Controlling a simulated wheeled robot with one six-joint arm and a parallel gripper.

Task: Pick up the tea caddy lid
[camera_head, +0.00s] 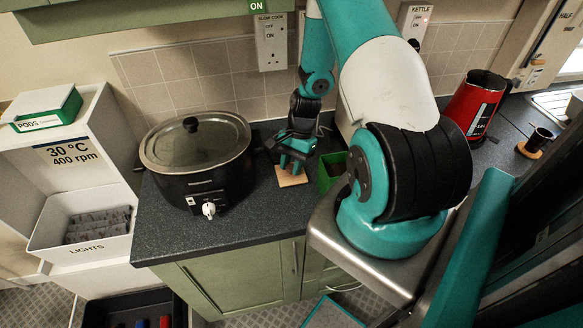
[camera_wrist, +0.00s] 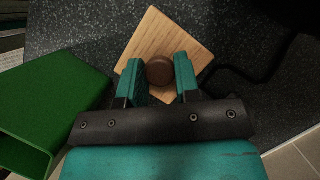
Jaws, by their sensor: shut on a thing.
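The tea caddy lid is a square pale wooden plate (camera_wrist: 165,35) with a round brown knob (camera_wrist: 160,71). In the wrist view, my gripper (camera_wrist: 159,76) is shut on the knob, one teal finger on each side. In the head view, the lid (camera_head: 291,179) shows below my gripper (camera_head: 292,164), at the counter; I cannot tell whether it touches the surface. The green tea caddy (camera_head: 331,181) stands open-topped just to the right of it. The caddy also shows in the wrist view (camera_wrist: 62,92), at the left. The knob is hidden in the head view.
A black slow cooker (camera_head: 190,180) with a glass lid stands left of my gripper on the dark counter (camera_head: 255,222). The tiled wall (camera_head: 185,68) is close behind. Bare counter lies in front.

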